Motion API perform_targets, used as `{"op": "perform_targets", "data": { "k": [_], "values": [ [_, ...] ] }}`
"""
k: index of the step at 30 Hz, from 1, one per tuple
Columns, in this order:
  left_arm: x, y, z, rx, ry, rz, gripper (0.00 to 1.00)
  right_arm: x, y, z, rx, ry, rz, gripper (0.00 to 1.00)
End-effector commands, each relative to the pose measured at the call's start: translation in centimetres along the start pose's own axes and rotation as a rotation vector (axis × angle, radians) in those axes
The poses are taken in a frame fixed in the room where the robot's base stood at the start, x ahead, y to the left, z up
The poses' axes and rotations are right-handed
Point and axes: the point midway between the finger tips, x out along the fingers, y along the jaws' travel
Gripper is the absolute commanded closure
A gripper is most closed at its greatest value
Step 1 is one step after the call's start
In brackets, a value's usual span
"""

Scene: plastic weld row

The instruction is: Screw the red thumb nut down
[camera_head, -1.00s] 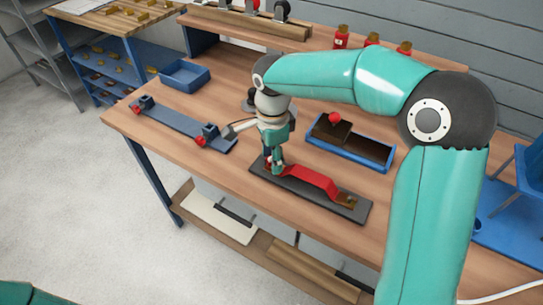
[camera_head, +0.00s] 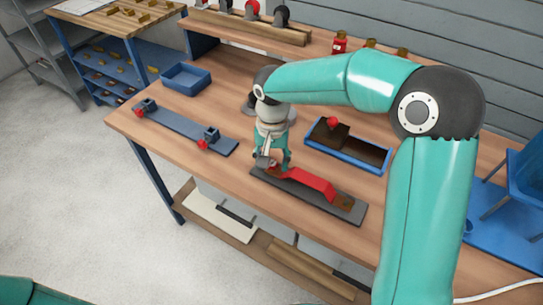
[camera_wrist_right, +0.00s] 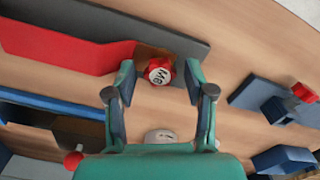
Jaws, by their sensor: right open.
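The red thumb nut (camera_wrist_right: 159,70) with a white M8 label shows in the right wrist view. It sits at the end of the red bent strip (camera_wrist_right: 60,45), on the dark plate (camera_wrist_right: 170,28). My right gripper (camera_wrist_right: 160,82) is open, its two fingers apart on either side of the nut; I see a gap beside each finger. In the head view my right gripper (camera_head: 271,160) is low over the left end of the dark plate (camera_head: 345,208) and mostly hides the nut. The red strip (camera_head: 310,182) runs right from there. My left gripper is out of view.
A blue tray (camera_head: 345,154) with dark contents and a red knob (camera_head: 333,123) lies behind the plate. A grey-blue rail (camera_head: 175,129) with red-knobbed clamps lies to the left. A blue bin (camera_head: 186,77) stands further back. Bare bench lies between rail and plate.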

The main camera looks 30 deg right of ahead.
Motion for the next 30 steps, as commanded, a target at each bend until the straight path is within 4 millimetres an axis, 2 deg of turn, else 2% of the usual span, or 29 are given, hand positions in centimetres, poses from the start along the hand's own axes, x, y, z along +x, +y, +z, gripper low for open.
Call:
{"op": "perform_targets", "data": {
  "k": [12, 18, 30],
  "values": [
    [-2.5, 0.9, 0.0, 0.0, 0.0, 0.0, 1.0, -0.2, 0.0, 0.0, -0.666, -0.004, 0.001, 0.46],
    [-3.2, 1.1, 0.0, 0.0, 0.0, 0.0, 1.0, -0.1, 0.0, 0.0, -0.918, -0.004, 0.0, 0.46],
    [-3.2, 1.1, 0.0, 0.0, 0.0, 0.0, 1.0, 0.0, 0.0, 0.0, -0.966, -0.003, 0.0, 0.46]
  ]
}}
